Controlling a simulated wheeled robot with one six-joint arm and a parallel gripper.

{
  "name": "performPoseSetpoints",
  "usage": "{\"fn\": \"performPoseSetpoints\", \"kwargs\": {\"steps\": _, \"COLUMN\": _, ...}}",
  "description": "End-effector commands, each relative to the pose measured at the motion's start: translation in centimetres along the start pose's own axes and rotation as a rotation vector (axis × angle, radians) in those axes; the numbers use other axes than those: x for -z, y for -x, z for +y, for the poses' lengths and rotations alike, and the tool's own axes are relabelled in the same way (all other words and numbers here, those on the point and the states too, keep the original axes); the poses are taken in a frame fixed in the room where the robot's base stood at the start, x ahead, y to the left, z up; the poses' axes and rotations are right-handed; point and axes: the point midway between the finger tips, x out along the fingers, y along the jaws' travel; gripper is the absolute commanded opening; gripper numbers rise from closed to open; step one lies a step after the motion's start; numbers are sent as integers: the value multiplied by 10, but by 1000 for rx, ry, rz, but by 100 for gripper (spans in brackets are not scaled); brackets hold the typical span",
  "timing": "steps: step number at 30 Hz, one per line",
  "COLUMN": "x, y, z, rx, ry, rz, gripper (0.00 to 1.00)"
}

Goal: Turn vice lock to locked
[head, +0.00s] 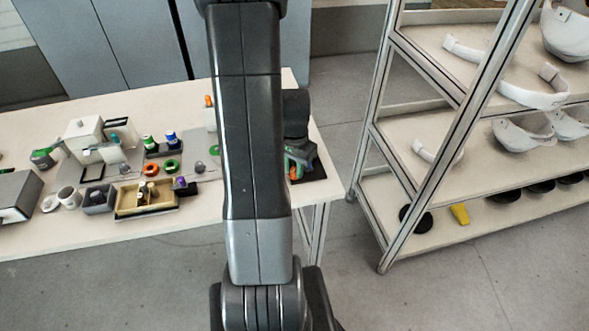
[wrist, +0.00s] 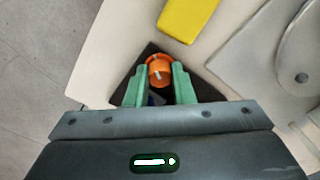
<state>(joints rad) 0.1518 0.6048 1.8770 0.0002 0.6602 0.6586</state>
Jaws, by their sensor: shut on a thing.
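The orange round knob (wrist: 160,70), which I take for the vice lock, carries a pale mark on its face. It sits over a dark base (wrist: 206,90) near the table's corner. My gripper (wrist: 159,80) has its two green fingers on either side of the knob and is shut on it. In the head view my gripper (head: 298,163) is at the table's right end, partly hidden behind my arm. A bit of the orange knob (head: 295,173) shows there beside the green fingers. The rest of the vice is mostly hidden, and I cannot tell whether the lock is locked.
The white table (head: 120,222) carries boxes, cups and green and orange rings to the left. In the wrist view a yellow block (wrist: 188,16) lies close to the knob, beside a grey part (wrist: 262,50). A metal shelf (head: 440,185) with helmet shells stands to the right, across a floor gap.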

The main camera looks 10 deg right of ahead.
Motion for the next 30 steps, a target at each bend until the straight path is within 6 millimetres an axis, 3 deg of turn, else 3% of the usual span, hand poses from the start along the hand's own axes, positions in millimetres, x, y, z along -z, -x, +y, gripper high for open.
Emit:
{"fn": "performPoseSetpoints", "kwargs": {"steps": 12, "x": 1, "y": 0, "z": 0, "rx": 1, "ry": -190, "rz": 2, "gripper": 0}}
{"fn": "performPoseSetpoints", "kwargs": {"steps": 29, "x": 1, "y": 1, "z": 0, "rx": 2, "ry": -218, "rz": 2, "gripper": 0}}
{"fn": "performPoseSetpoints", "kwargs": {"steps": 30, "x": 1, "y": 1, "z": 0, "rx": 2, "ry": -218, "rz": 2, "gripper": 28}}
